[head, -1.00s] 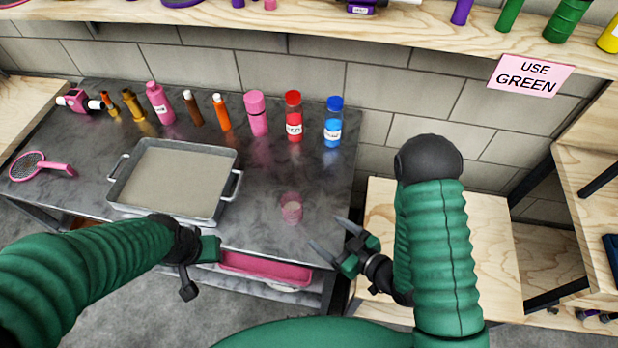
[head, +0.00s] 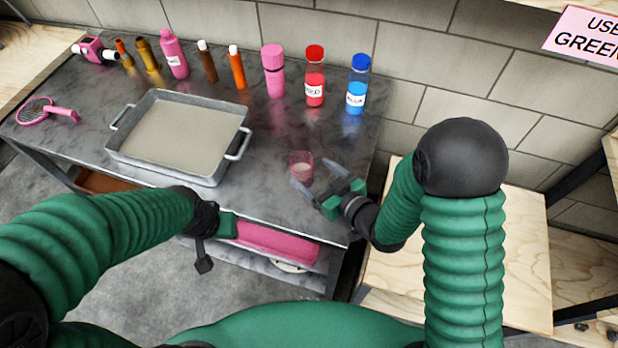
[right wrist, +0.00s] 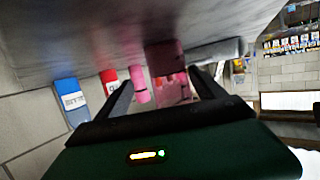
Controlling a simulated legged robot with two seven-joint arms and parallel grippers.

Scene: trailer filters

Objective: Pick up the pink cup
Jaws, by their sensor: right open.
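The pink cup (head: 301,168) is small and see-through and stands upright near the front edge of the dark table, right of the tray. My right gripper (head: 319,181) is open and empty, just to the right of the cup, its fingers pointing toward it. In the right wrist view the cup (right wrist: 165,57) shows sideways, ahead of and between the two open fingers (right wrist: 163,88); I cannot tell whether they touch it. My left gripper (head: 212,238) is low in front of the table edge, and its finger gap does not show clearly.
A grey metal tray (head: 120,152) lies left of the cup. Several bottles, including a pink one (head: 274,72), a red one (head: 315,78) and a blue one (head: 357,85), stand along the wall. The tabletop behind the cup is clear.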

